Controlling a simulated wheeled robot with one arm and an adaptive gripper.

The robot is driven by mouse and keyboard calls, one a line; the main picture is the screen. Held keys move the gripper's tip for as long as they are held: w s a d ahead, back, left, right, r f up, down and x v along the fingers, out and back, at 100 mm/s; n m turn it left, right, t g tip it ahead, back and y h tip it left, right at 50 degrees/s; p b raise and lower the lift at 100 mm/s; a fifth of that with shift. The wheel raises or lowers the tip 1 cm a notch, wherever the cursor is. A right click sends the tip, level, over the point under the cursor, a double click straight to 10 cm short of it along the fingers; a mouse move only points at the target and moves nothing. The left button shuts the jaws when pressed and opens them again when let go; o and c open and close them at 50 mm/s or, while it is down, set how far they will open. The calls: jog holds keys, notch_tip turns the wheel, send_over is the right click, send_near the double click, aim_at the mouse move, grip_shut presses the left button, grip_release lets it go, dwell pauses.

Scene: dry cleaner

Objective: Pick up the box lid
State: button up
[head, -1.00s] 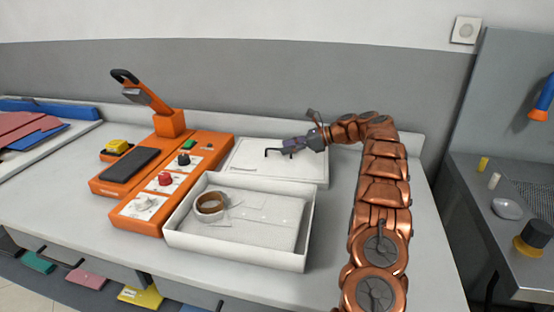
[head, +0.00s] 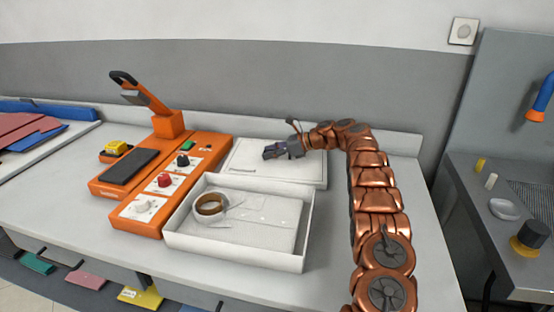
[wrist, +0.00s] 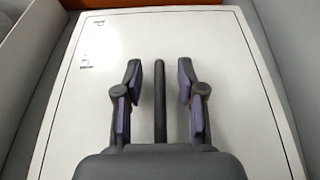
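The box lid (head: 300,175) is a flat white panel lying on the counter behind the open white box. It fills most of the wrist view (wrist: 95,110), with small dark print at its upper left. My gripper (head: 268,154) is over the lid's far half in the head view. In the wrist view my gripper (wrist: 159,68) has its two fingers spread apart with the lid below them. A dark upright bar (wrist: 160,100) shows between the fingers; I cannot tell what it belongs to. I cannot tell whether the fingertips touch the lid.
An orange press machine (head: 185,147) with knobs stands close on the left. The wall is behind. Counter to the right is clear except for my arm.

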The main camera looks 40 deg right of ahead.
grip_shut()
dwell(0.3)
jog(key=shift+r, duration=0.1)
notch_tip(320, 180, up, 18)
jog(key=p, duration=0.7)
dwell(0.3)
